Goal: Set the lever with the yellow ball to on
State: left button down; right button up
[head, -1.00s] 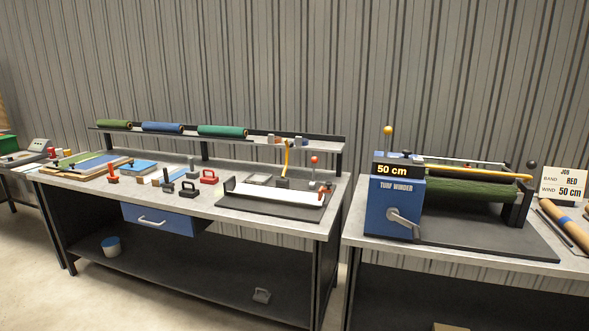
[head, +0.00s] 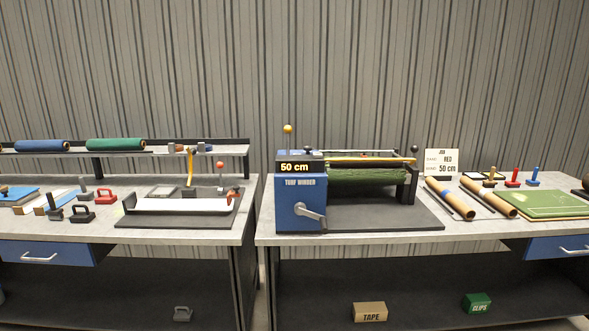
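The lever with the yellow ball (head: 287,129) stands upright on the back left of the blue turf winder (head: 301,206), in the middle of the head view. The lever's on and off marks cannot be read from here. The winder's display reads 50 cm, and a green turf roll (head: 366,176) lies across it. A silver crank (head: 309,214) is on its front. Neither of my grippers is in view.
A black ball lever (head: 414,149) stands at the winder's right end. Cardboard tubes (head: 449,198) and a job card (head: 441,161) lie and stand to the right. The left bench (head: 180,238) holds a red ball lever (head: 220,166). A narrow gap separates the benches.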

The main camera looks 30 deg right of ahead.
aim_at(288, 129)
jog(key=i+l, duration=0.15)
jog(key=i, duration=0.25)
jog(key=i+l, duration=0.2)
jog(key=i, duration=0.25)
